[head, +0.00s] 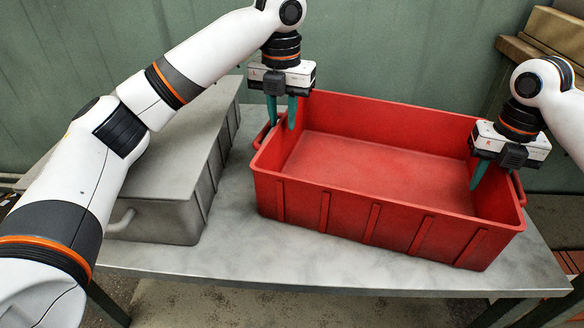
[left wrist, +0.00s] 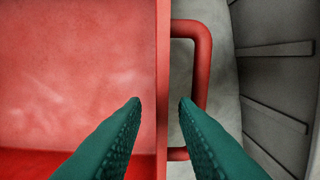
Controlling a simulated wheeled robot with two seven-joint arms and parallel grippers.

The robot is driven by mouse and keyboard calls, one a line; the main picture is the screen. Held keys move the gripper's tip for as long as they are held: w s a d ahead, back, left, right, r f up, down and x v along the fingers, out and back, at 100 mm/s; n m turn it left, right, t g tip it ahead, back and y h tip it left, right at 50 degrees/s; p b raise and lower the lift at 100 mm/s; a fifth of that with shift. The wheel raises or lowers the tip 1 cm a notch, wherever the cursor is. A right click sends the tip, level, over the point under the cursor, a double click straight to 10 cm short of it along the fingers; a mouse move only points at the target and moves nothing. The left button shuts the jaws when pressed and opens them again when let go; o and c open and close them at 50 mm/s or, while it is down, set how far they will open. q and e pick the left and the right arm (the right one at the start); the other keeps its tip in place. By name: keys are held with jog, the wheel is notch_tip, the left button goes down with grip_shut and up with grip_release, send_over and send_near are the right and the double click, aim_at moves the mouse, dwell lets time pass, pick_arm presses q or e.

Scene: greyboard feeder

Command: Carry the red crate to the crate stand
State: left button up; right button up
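The red crate (head: 345,207) is open and empty and sits upright on a grey metal table (head: 330,270). My left gripper (head: 282,118) is at its left end. In the left wrist view, the left gripper's teal fingers (left wrist: 160,103) are spread across the crate's end wall (left wrist: 163,60), with a gap between them. One finger is inside the crate, the other outside by the red handle (left wrist: 203,65). My right gripper (head: 478,180) is at the right end, with one finger visible inside the crate; its other finger is hidden. I cannot identify the crate stand.
A grey lidded box (head: 180,150) stands close on the left of the red crate. Brown boards (head: 550,38) are stacked at the upper right. A green wall (head: 400,45) is behind the table. A strip of table in front of the crate is clear.

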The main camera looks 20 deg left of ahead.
pick_arm(q)
jog(key=r, duration=0.4)
jog(key=shift+s+d+r, duration=0.1)
jog(key=shift+s+r, duration=0.1)
jog(key=shift+r, duration=0.05)
pick_arm(e)
jog(key=shift+s+r, duration=0.15)
jog(key=shift+r, duration=0.15)
pick_arm(q)
jog(key=shift+r, duration=0.35)
pick_arm(e)
jog(key=shift+r, duration=0.15)
notch_tip(320, 180, up, 12)
